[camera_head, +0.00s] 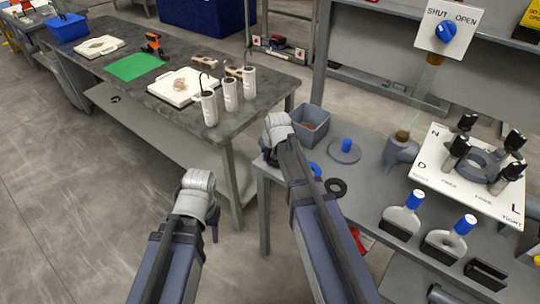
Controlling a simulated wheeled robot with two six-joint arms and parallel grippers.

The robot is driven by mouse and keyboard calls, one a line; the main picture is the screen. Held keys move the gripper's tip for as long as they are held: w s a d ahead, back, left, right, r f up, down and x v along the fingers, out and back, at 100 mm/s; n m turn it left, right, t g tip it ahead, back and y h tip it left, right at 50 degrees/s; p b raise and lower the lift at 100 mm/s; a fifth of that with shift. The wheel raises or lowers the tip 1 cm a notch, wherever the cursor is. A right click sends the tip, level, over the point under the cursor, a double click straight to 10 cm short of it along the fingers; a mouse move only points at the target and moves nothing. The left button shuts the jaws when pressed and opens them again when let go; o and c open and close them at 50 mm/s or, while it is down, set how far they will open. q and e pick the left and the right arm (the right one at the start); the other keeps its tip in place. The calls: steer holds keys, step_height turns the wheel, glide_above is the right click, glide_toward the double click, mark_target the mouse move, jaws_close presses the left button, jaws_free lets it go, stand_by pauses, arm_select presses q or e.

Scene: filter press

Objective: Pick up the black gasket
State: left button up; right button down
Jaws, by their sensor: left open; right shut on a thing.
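A black gasket (336,186), a flat ring, lies on the grey bench just right of my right arm. My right gripper (269,156) is at the bench's left edge, in front of the grey bin and left of the black ring, apart from it. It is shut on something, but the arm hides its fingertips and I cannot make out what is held. My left gripper (213,228) is open, low over the floor left of the bench, mostly hidden by its own wrist.
A blue ring (315,169) shows partly behind my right arm. A grey bin (314,126) and a grey disc with a blue knob (345,150) stand behind. A dark table (150,100) stands back left.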

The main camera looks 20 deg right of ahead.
step_height(320, 180, up, 9)
steer(key=p, duration=0.8)
